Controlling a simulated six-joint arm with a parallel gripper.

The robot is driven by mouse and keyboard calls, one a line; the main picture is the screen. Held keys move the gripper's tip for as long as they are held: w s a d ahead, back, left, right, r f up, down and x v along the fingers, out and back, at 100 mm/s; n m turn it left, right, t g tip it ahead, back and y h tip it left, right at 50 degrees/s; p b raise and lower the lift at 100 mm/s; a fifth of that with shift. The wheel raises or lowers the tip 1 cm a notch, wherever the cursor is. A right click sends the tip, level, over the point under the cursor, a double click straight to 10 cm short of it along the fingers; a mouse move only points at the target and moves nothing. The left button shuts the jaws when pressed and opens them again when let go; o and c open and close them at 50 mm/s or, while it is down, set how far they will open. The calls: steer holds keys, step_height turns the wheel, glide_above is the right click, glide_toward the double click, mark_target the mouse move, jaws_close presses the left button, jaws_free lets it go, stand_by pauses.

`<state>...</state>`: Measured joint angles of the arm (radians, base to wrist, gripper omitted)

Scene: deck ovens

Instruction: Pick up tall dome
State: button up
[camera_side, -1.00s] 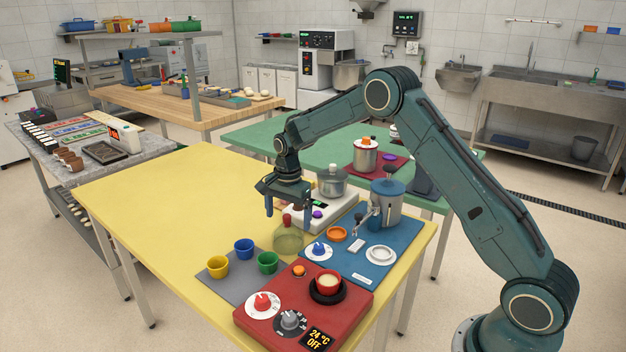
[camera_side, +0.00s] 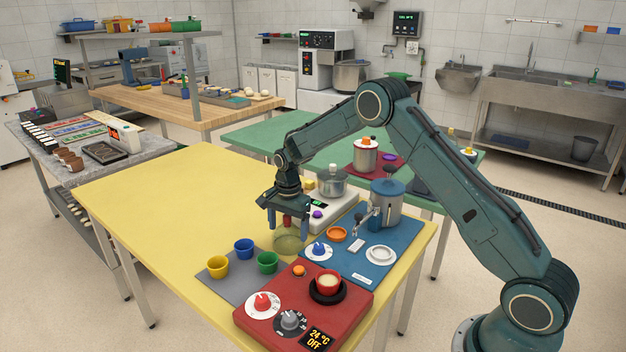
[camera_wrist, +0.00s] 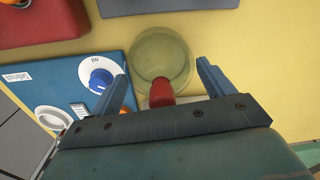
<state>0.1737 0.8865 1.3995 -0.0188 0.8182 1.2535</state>
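The tall dome (camera_side: 289,243) is a clear, greenish see-through cover with a red knob on top. It stands on the yellow table, just behind the blue mat's left corner. My gripper (camera_side: 288,234) is over it, pointing down, with its fingers spread on either side of the red knob. In the wrist view the dome (camera_wrist: 160,56) and its red knob (camera_wrist: 161,92) show between the two separated blue fingers (camera_wrist: 157,84). I see no finger touching the knob.
The blue mat (camera_side: 343,268) with a blue dial, an orange ring and a grey-blue pot is close on the right. A white scale (camera_side: 340,210) with a lidded pot stands behind. Green (camera_side: 267,262) and blue cups and a red hotplate are in front. Yellow table (camera_side: 170,200) is clear to the left.

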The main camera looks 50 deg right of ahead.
mark_target(288, 229)
steer(key=c, duration=0.3)
step_height(288, 229, up, 20)
stand_by(0.8)
steer(key=shift+s+a, duration=0.1)
stand_by(0.5)
steer(key=s+a+f, duration=0.4)
steer(key=s+a, duration=0.1)
steer(key=s, duration=0.5)
steer(key=s+a+f, duration=0.4)
steer(key=s+a, duration=0.1)
steer(key=s, duration=0.5)
steer(key=shift+s, duration=0.2)
